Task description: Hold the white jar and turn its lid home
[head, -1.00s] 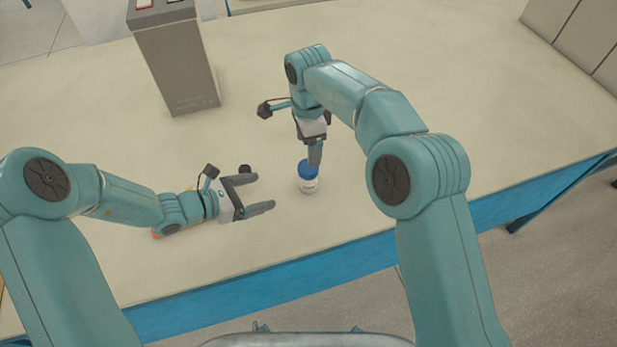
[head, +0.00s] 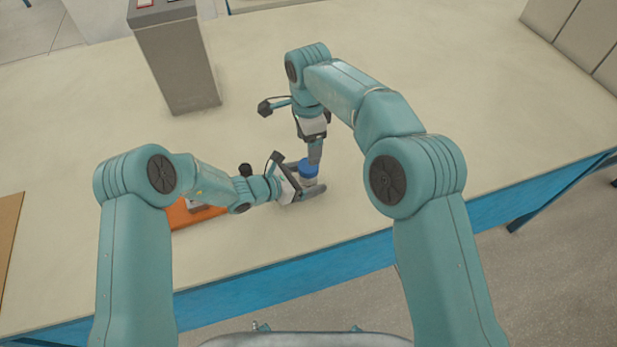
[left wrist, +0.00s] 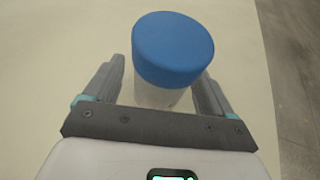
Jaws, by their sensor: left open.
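The small white jar (head: 309,182) with its blue lid (head: 309,169) stands upright on the table. My left gripper (head: 312,176) is open, with a finger on either side of the jar. In the left wrist view the blue lid (left wrist: 173,48) and the pale jar body (left wrist: 158,95) sit between the open fingers, with a gap visible at the left finger. My right gripper (head: 315,158) points down at the lid from above. Its fingers overlap in the head view, so its opening and any contact are hidden. No right finger shows in the left wrist view.
A tall grey box (head: 178,65) stands at the back left. An orange flat piece (head: 190,215) lies under my left forearm with a grey item on it. The table right of the jar is clear.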

